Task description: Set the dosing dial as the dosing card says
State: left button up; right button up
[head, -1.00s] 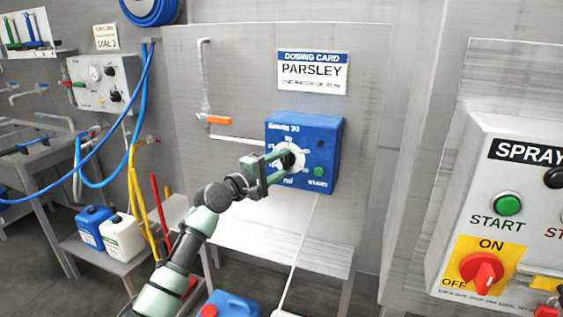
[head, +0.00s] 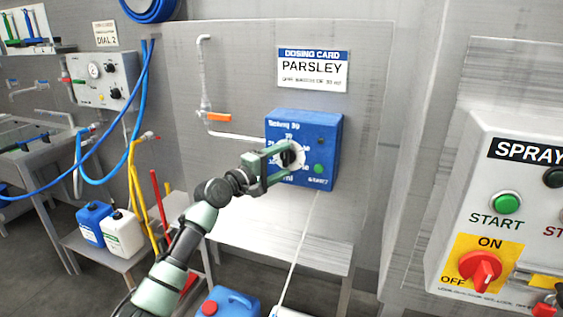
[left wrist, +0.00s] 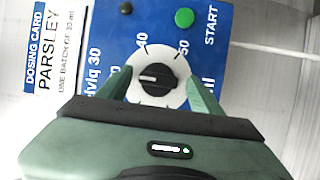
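The blue dosing box (head: 330,135) hangs on the grey panel, with a white round dial and a black knob (left wrist: 155,76) in its middle. In the left wrist view the knob's white mark points to the picture's left, the box's top side; 40 and 50 show near the dial, other numerals are partly hidden. The dosing card (head: 313,70) above reads PARSLEY, with a small line that seems to name a batch of 30 ml. My left gripper (head: 284,158) is at the dial, its fingers (left wrist: 160,92) apart on either side of the knob with gaps visible. My right gripper is out of view.
A green START button (head: 319,169) sits on the box's lower right. A spray panel (head: 470,150) with a red switch stands at the right. A pipe with an orange-handled valve (head: 215,116) is left of the box. A steel table (head: 300,245) is below.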

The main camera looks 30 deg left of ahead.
pick_arm(q)
jog(key=shift+s, duration=0.1)
jog(key=s+a+b, duration=0.1)
jog(key=s, duration=0.6)
jog(key=shift+s+b, duration=0.25)
jog(key=shift+b, duration=0.15)
jog(key=shift+a, duration=0.15)
